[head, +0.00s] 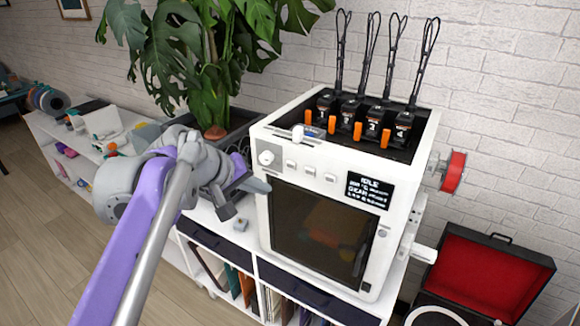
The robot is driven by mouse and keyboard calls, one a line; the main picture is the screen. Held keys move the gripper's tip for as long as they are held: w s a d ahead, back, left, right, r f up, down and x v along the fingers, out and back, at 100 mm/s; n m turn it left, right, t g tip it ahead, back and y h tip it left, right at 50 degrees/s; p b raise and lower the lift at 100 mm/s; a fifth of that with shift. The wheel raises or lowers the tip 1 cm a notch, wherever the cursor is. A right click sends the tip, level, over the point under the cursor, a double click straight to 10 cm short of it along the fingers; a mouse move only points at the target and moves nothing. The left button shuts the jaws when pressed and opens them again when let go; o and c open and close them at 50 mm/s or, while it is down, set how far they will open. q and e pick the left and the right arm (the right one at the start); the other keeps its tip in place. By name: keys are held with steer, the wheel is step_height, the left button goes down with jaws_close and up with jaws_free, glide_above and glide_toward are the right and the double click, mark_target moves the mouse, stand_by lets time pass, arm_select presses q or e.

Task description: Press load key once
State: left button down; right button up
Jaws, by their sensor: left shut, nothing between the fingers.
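A white 3D printer (257,215) stands on the cabinet with a dark front window. Along its upper front panel are a round knob (266,158) and a row of small pale keys: a left key (291,165), a middle key (309,171) and a right key (330,178). Their labels are too small to read, so I cannot tell which is the load key. A dark display (367,191) to their right reads IDLE at its top. My right gripper is out of view.
Several black numbered feeder units (372,125) with orange tabs stand on top of the printer. A red spool (453,172) is on its right side. A leafy plant (215,50) stands behind my left arm. An open red-lined case (480,270) is at lower right.

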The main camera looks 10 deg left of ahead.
mark_target(291, 166)
arm_select(q)
steer(key=w, duration=0.2)
steer(key=w+d, duration=0.1)
steer(key=w, duration=0.1)
steer(key=w+d, duration=0.1)
steer(key=w, duration=0.1)
steer(key=shift+w+d, duration=0.25)
steer(key=shift+w, duration=0.15)
steer(key=shift+w, duration=0.1)
stand_by(1.6)
steer(key=shift+w+d+p, duration=0.15)
steer(key=shift+w+p, duration=0.2)
